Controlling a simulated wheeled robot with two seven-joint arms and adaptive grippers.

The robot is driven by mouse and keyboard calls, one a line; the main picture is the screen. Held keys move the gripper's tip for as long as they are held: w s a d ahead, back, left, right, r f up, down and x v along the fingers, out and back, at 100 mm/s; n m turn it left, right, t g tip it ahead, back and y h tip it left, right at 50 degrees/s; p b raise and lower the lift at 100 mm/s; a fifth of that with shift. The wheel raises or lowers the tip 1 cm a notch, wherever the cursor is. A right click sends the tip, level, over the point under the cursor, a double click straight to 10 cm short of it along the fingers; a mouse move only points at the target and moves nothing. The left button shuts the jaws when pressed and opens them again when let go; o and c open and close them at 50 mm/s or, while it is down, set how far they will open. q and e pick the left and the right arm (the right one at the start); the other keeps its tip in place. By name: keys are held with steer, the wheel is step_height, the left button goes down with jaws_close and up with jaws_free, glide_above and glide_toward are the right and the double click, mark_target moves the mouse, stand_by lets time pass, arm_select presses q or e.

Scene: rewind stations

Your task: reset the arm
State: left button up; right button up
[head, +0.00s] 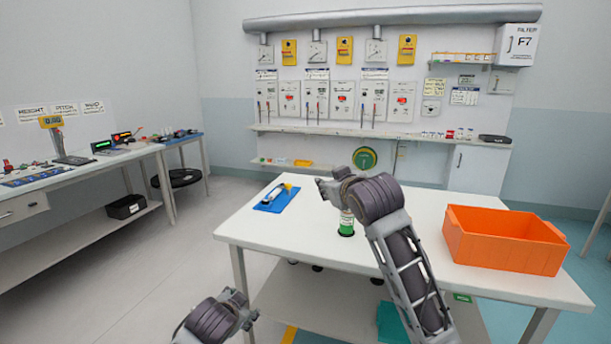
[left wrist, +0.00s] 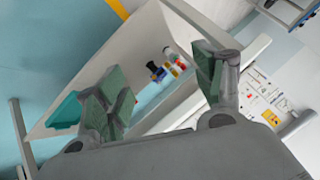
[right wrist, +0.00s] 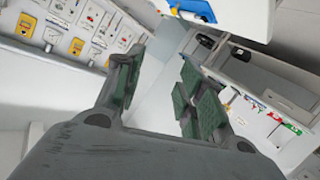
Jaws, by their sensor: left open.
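My left gripper (head: 238,302) is low in front of the white table's left front corner in the head view. In the left wrist view its fingers (left wrist: 163,90) are wide apart with nothing between them. My right arm reaches up over the white table (head: 290,236). Its gripper (head: 326,187) points left, above the tabletop. In the right wrist view its fingers (right wrist: 160,92) are apart and empty. A green and white can (head: 346,225) stands on the table below my right arm, its top partly hidden by the arm.
A blue tray (head: 266,204) with a white and yellow item lies at the table's left. An orange crate (head: 505,257) sits at its right. A side bench (head: 88,172) runs along the left wall. A panel wall stands behind. The floor between bench and table is clear.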

steer(key=s+d+f+m+g+h, duration=0.1)
steer(key=s+d+f+g, duration=0.2)
steer(key=f, duration=0.9)
steer(key=s+d+f+m+g, duration=0.1)
steer(key=s+d+f, duration=0.35)
steer(key=f, duration=0.75)
steer(key=s+d+f+m+g+h, duration=0.1)
steer(key=s+d+f+g, duration=0.2)
steer(key=f, duration=0.9)
arm_select(q)
steer(key=s+f+n+g+h+p, duration=0.1)
steer(key=s+f+n+g, duration=0.3)
steer(key=s+f, duration=2.2)
steer(key=s+g, duration=0.2)
steer(key=g, duration=0.1)
steer(key=shift+s+f+n+g, duration=0.25)
steer(key=shift+f+n+g, duration=0.05)
arm_select(e)
steer(key=s+f+g, duration=0.5)
steer(key=s+f, duration=1.8)
steer(key=s, duration=0.4)
steer(key=shift+s+d+f+m+g, duration=0.2)
steer(key=shift+d+f+m+g, duration=0.1)
steer(key=shift+d+m, duration=0.15)
